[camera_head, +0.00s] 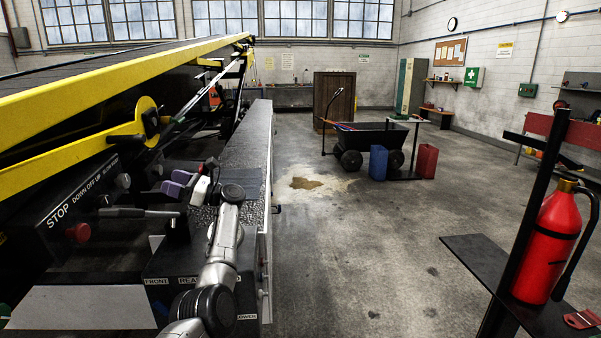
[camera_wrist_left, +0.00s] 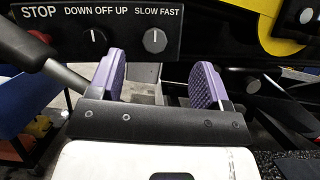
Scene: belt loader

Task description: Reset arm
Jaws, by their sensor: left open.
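My left gripper (camera_head: 178,182) is open and empty, with purple pads on its fingers. In the left wrist view it also shows open (camera_wrist_left: 160,82), with nothing between the pads. It is in front of the loader's black control panel (camera_head: 82,202), apart from it as far as I can tell. The panel carries a red stop button (camera_head: 78,232), a down-off-up knob (camera_head: 123,181) and a slow-fast knob (camera_head: 156,170). The slow-fast knob also shows in the left wrist view (camera_wrist_left: 155,40), beyond the gap between the fingers. My right gripper is out of view.
A dark lever (camera_head: 140,213) with a thick end stands below my gripper. The yellow-edged conveyor (camera_head: 120,70) rises above the panel. A fire extinguisher (camera_head: 548,245) is at right. A black cart (camera_head: 370,138) and blue can (camera_head: 378,162) stand farther back. The middle floor is open.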

